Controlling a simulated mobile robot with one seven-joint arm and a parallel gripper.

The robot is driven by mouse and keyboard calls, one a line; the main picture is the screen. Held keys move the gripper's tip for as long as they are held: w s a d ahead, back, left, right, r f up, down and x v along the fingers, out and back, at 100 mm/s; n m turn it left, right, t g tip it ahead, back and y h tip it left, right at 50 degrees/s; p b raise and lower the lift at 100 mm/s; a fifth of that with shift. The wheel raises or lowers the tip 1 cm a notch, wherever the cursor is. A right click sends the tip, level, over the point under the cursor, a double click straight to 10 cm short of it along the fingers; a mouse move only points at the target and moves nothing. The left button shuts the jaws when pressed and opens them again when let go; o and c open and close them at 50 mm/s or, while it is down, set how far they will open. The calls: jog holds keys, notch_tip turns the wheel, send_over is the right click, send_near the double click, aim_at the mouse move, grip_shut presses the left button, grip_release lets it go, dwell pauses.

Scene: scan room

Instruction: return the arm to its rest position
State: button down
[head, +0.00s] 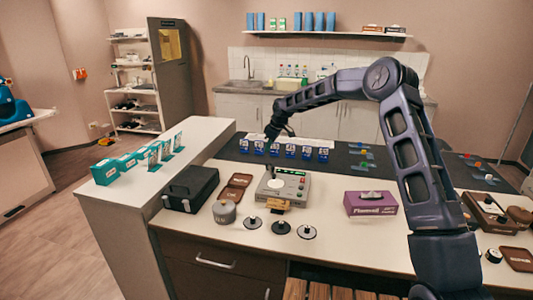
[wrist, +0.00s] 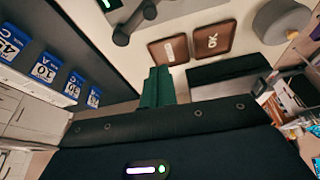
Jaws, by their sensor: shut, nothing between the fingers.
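My arm shows in the head view as a dark, bent arm. It rises from the lower right to a high elbow (head: 388,76) and reaches left and down over the counter. My gripper (head: 269,141) is at its far end, small and dark, above the counter near the row of blue boxes and the grey device. In the wrist view its dark housing fills the bottom, with a lit strip, and the dark green fingers (wrist: 158,87) are together with nothing visible between them.
Below stand a grey device (head: 291,183), a black case (head: 190,188), brown trays (wrist: 212,39), a grey canister (head: 224,212) and several blue numbered boxes (head: 290,150). A purple tissue box (head: 370,204) stands near my upper arm. A wall shelf (head: 325,35) hangs behind.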

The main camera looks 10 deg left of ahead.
jog(key=shift+r, duration=0.15)
jog(key=s+d+r+m+t+h, duration=0.1)
jog(key=s+d+r+m, duration=0.2)
jog(key=s+d+r, duration=0.65)
jog(key=s+d+r+m+t+h, duration=0.15)
jog(key=d+r, duration=0.25)
jog(key=d, duration=1)
jog(key=s+d+r+m+t+h, duration=0.1)
jog(key=s+d+r+m, duration=0.45)
jog(key=d, duration=0.55)
jog(key=s+d+m, duration=0.3)
jog(key=s+d, duration=0.7)
jog(key=s, duration=0.4)
jog(key=s+d+f+m, duration=0.1)
jog(key=s+d+m, duration=0.3)
jog(key=s+d, duration=0.6)
jog(key=s+t, duration=0.1)
jog(key=s, duration=0.3)
jog(key=shift+s+d+f, duration=0.15)
jog(key=shift+s, duration=0.1)
